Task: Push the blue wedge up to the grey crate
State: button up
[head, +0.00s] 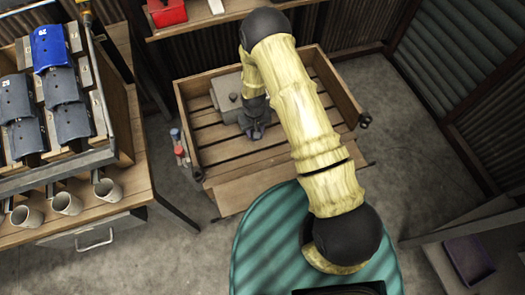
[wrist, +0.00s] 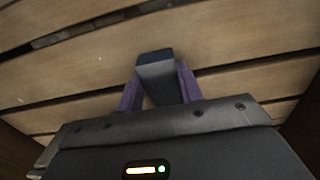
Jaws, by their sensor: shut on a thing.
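My gripper (head: 257,131) is low inside a slatted wooden box, under my bent arm. In the wrist view its two purple fingers (wrist: 158,88) are shut on a small dark block with a bluish end, which looks like the blue wedge (wrist: 155,72). The wedge is over the wooden slats; I cannot tell whether it touches them. In the head view the wedge is too small and dark to make out. A grey block-like thing, perhaps the grey crate (head: 226,88), is in the box just up and left of my gripper.
The wooden box (head: 186,118) has raised side walls around my gripper. Bare slats (head: 215,152) lie in front and to the left. At left, a wooden bench holds a rack of dark curved pieces (head: 72,122) and several mugs (head: 66,203). A red box (head: 166,12) sits behind.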

jog(key=shift+w+a, duration=0.15)
jog(key=shift+w, duration=0.35)
jog(key=o, duration=0.9)
jog(key=shift+r, duration=0.1)
notch_tip(320, 180, up, 17)
dwell(0.8)
jog(key=shift+r, duration=0.1)
